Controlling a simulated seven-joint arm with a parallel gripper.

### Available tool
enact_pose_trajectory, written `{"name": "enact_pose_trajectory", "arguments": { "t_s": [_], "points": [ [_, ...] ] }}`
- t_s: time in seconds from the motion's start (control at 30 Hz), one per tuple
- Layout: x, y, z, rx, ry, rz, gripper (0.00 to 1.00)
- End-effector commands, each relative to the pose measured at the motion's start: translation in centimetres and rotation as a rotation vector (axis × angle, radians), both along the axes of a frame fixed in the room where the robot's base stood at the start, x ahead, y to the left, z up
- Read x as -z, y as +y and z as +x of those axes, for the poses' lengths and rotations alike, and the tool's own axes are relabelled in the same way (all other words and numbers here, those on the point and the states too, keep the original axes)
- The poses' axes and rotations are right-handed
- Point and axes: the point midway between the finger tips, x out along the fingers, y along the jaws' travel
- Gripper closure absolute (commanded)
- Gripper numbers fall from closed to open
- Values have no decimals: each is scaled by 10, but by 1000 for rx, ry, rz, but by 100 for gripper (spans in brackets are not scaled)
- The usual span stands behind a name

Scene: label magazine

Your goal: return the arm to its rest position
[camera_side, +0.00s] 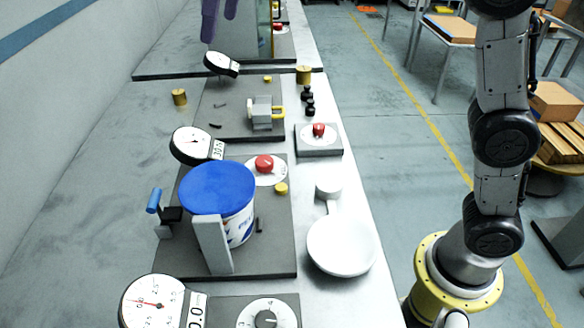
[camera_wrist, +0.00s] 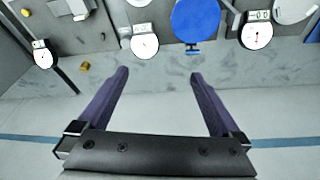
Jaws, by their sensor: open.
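My gripper (camera_side: 218,29) hangs at the top of the side view, over the far part of the bench, with its two purple fingers showing. In the wrist view my gripper (camera_wrist: 158,77) is open, its fingers wide apart with nothing between them. My arm's links rise on the right of the side view, and the upper part is cut off by the top edge. No marker of a rest position shows.
A blue-lidded tub (camera_side: 216,188) stands in a fixture on the near bench; its lid also shows in the wrist view (camera_wrist: 196,18). Dial gauges (camera_side: 152,302), a white pan (camera_side: 341,246), a red button (camera_side: 319,129) and brass weights (camera_side: 179,97) stand around. The bench's left strip is mostly clear.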

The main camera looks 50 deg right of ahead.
Motion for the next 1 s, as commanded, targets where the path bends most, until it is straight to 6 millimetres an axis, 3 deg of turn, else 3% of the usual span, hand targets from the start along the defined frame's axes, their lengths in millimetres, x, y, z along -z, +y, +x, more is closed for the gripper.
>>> {"name": "enact_pose_trajectory", "arguments": {
  "t_s": [0.03, 0.2, 0.43, 0.57, 0.8, 1.0],
  "points": [
    [-8, -20, -16, 35, -14, 6, 0],
    [-13, -72, -63, 139, -56, 22, 0],
    [14, -124, -135, 282, -111, 41, 0],
    [47, -144, -174, 357, -136, 49, 0],
    [130, -165, -234, 476, -167, 61, 0],
    [194, -169, -258, 522, -153, 65, 0]
  ]
}}
